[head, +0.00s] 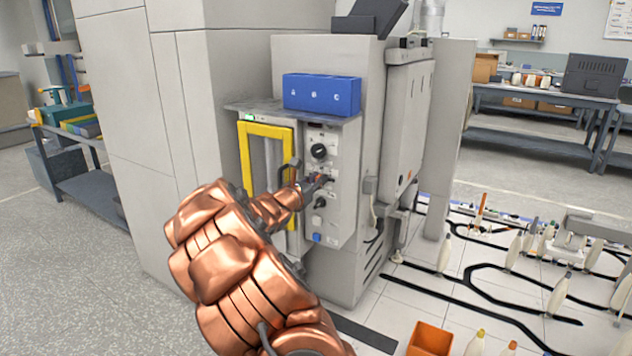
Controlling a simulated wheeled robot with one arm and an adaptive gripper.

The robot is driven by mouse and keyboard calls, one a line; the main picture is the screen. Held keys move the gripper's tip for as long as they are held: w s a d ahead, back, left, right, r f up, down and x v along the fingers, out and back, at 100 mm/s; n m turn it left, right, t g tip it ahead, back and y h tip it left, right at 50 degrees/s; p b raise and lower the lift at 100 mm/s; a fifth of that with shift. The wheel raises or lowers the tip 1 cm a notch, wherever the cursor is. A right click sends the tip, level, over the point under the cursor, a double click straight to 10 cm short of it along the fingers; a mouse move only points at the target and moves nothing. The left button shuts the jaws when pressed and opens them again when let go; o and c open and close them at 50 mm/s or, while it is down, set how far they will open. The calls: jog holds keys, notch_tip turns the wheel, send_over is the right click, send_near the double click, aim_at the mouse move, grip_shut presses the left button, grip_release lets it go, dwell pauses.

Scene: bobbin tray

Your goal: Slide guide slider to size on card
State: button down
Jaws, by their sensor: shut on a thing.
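My copper-coloured arm reaches to the grey machine's control panel (325,139). My gripper (322,180) is small and dark at the panel's middle, below a round black knob (319,151). It is shut on what seems to be the guide slider, a small dark part that the fingers mostly hide. I cannot read the slider's scale or position. Another dark knob (320,202) sits just below the gripper. No card with a size on it can be made out in this view.
A yellow-framed door (243,165) with a dark handle is left of the panel. Bobbins (444,254) stand on the floor at right, near an orange bin (429,340). A workbench (545,97) stands behind.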

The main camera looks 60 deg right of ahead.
aim_at(332, 178)
jog(key=shift+s+f+b, duration=0.2)
jog(key=shift+s+b, duration=0.65)
jog(key=shift+s, duration=0.3)
jog(key=shift+s+d+r, duration=0.1)
jog(key=shift+s, duration=0.35)
jog(key=c, duration=1.1)
grip_release()
jog(key=shift+s, duration=0.1)
jog(key=shift+a+r, duration=0.1)
jog(key=shift+a, duration=0.5)
jog(key=a, duration=1)
jog(key=shift+s+a, duration=0.2)
jog(key=shift+a, duration=0.2)
